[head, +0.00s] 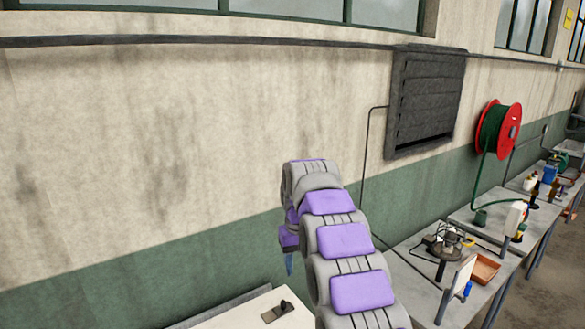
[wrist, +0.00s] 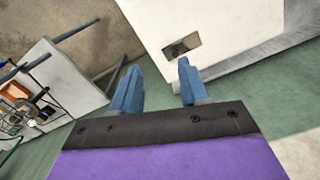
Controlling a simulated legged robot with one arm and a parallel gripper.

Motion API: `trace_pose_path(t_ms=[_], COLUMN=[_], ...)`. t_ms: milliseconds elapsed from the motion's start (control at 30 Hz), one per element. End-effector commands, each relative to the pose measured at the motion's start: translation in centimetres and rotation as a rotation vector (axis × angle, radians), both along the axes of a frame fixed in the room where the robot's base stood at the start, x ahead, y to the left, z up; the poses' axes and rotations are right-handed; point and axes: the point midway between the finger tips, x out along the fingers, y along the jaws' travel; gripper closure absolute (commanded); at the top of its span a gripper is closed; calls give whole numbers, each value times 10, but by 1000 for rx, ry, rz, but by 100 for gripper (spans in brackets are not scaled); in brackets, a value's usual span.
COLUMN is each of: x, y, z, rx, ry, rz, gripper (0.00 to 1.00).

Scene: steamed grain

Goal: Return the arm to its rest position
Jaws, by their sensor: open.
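My arm, grey with purple panels, rises from the bottom of the head view. My gripper (head: 289,263) hangs at its far end, beside a pale work surface. In the wrist view my gripper (wrist: 157,82) shows two blue fingers spread apart with nothing between them. Beyond the fingertips lies the white work surface (wrist: 225,25) with a dark rectangular opening or plate. The fingers do not appear to touch it.
A pale surface (head: 240,318) with a small dark item stands below my gripper. Grey tables (head: 405,268) with a device and an orange tray (head: 484,268) line the right side. A red hose reel (head: 512,125) and a dark louvred panel (head: 428,95) hang on the wall.

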Motion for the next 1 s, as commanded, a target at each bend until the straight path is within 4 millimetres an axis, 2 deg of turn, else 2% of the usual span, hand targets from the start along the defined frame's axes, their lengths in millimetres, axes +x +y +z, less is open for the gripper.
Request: trace_pose_path(t_ms=[300,567,800,1000], x=[-75,-150,-228,-298], y=[-38,-66,-88,-104], z=[-8,-27,-56,-91], rx=[-4,-9,-13,-18], ry=[25,49,68,86], rz=[-55,-99,-143,-182], gripper=[56,56,56,56])
